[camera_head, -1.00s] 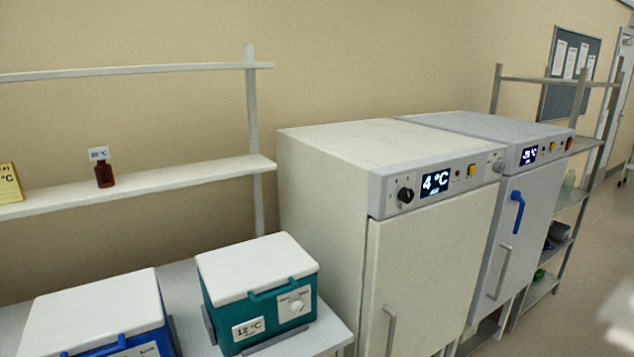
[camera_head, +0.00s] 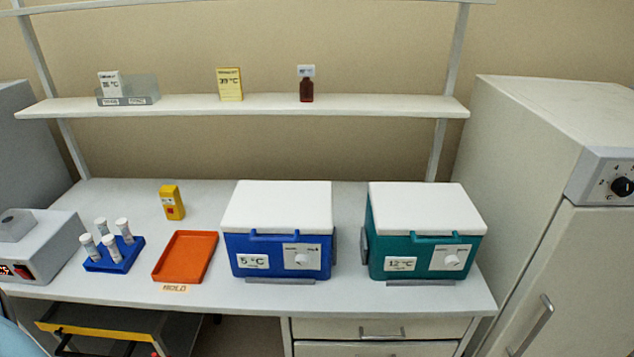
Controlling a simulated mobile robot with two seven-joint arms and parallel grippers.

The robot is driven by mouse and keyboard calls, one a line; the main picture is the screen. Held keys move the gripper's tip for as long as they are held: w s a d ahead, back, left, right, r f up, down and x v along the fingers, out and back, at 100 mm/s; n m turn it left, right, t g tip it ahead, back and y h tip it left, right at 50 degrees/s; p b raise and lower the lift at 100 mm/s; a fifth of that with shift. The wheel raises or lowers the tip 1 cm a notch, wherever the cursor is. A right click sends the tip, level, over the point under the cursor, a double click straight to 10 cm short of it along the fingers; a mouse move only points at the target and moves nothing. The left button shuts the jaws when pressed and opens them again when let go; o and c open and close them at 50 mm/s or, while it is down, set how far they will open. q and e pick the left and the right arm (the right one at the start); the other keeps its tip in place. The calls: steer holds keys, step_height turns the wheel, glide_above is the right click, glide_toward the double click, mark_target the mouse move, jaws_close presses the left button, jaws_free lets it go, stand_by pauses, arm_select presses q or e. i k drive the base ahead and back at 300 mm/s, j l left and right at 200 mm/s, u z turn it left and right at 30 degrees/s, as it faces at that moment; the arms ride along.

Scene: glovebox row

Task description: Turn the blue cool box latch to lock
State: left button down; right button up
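The blue cool box (camera_head: 277,241) stands on the white bench, with a white lid that is closed. On the right of its front is a pale plate with a round white latch knob (camera_head: 302,258). A label reading 5 °C sits on the left of its front. The knob's exact angle is too small to tell. Neither of my grippers shows in the head view.
A teal cool box (camera_head: 424,245) labelled 12 °C stands to the right. An orange tray (camera_head: 186,257), a blue rack (camera_head: 113,256) with several white-capped tubes and a yellow device (camera_head: 172,202) are to the left.

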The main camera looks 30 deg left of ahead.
mark_target(301, 260)
steer(key=u, duration=1.3)
